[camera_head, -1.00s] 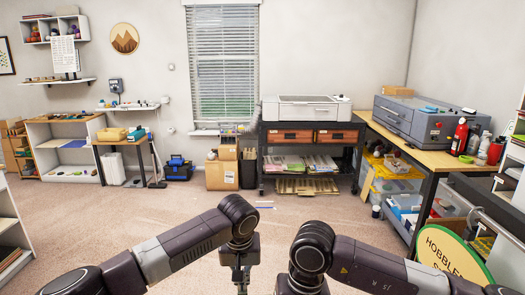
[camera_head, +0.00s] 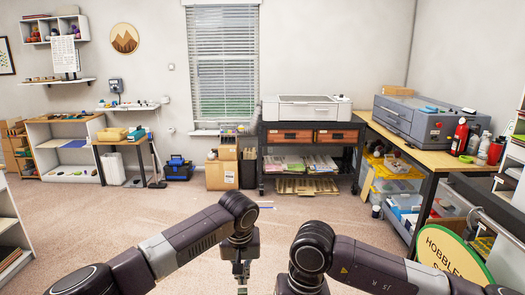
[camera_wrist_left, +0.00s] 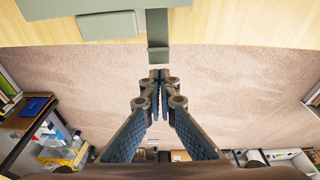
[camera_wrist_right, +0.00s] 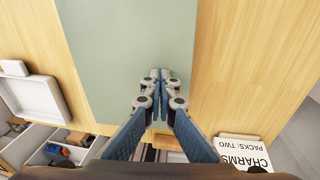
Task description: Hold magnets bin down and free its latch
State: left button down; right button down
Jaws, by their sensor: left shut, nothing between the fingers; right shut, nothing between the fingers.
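I cannot make out a bin labelled for magnets or its latch in any view. My left gripper (camera_head: 241,270) hangs down at the bottom middle of the head view. In the left wrist view its fingertips (camera_wrist_left: 160,76) are together and empty, with carpet behind them. A grey-green strip (camera_wrist_left: 157,30) lies just beyond the tips, over the edge of a pale wooden top (camera_wrist_left: 240,20). My right gripper (camera_wrist_right: 160,76) is shut and empty in front of a grey-green mat (camera_wrist_right: 125,40) on a wooden top (camera_wrist_right: 235,60). Its fingers are out of the head view.
A white tray (camera_wrist_right: 32,95) lies left of the mat in the right wrist view. A "CHARMS PACKS: TWO" sign (camera_wrist_right: 243,152) is at lower right. Across the carpet (camera_head: 150,225) stand a black cart (camera_head: 311,123) and a workbench (camera_head: 437,158). The middle floor is open.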

pick_arm(q)
jog(key=shift+w, duration=0.45)
pick_arm(e)
jog(key=shift+s+f, duration=0.1)
jog(key=shift+f, duration=0.15)
pick_arm(q)
jog(key=shift+w+a, duration=0.1)
jog(key=shift+w, duration=1.2)
jog(key=shift+w, duration=0.25)
jog(key=shift+f, duration=0.2)
jog(key=shift+x, duration=1.5)
jog(key=shift+s+f, duration=0.1)
jog(key=shift+s, duration=0.05)
jog(key=shift+s+x, duration=0.15)
jog(key=shift+x, duration=0.6)
jog(key=shift+s+x, duration=0.15)
jog(key=shift+x, duration=0.55)
jog(key=shift+w+f, duration=0.15)
jog(key=shift+x, duration=1.5)
